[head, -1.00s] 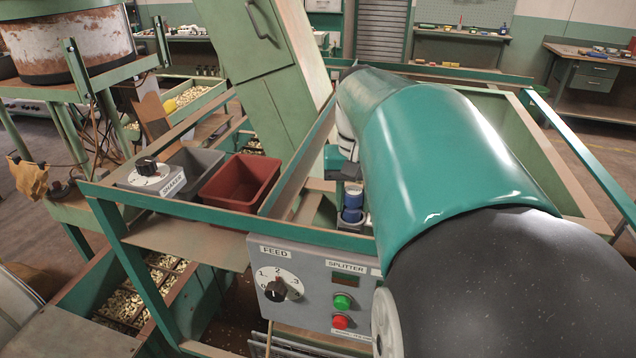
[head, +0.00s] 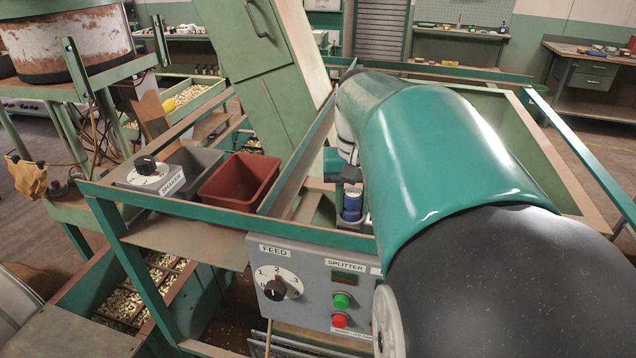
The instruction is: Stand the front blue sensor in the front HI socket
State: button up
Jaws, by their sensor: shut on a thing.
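A blue sensor (head: 352,202), a short upright cylinder, shows small in the head view just left of my arm, at the rail behind the splitter panel. My gripper (head: 351,180) is directly above it, pointing down and shut on its top. The fingertips are small and partly hidden by my arm. The sensor's lower end is at a dark holder (head: 350,224); I cannot tell whether it is seated in it. No HI marking is readable, and any other sensors or sockets are hidden behind my arm.
A red bin (head: 240,182) and a grey bin (head: 190,172) stand left of the sensor, beside the shaker dial box (head: 146,175). The grey control panel (head: 310,285) is in front and below. A sloping green chute (head: 265,75) rises behind.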

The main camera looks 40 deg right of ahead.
jog(key=shift+f, duration=0.15)
jog(key=o, duration=0.7)
jog(key=shift+o, duration=0.2)
jog(key=shift+r, duration=5.45)
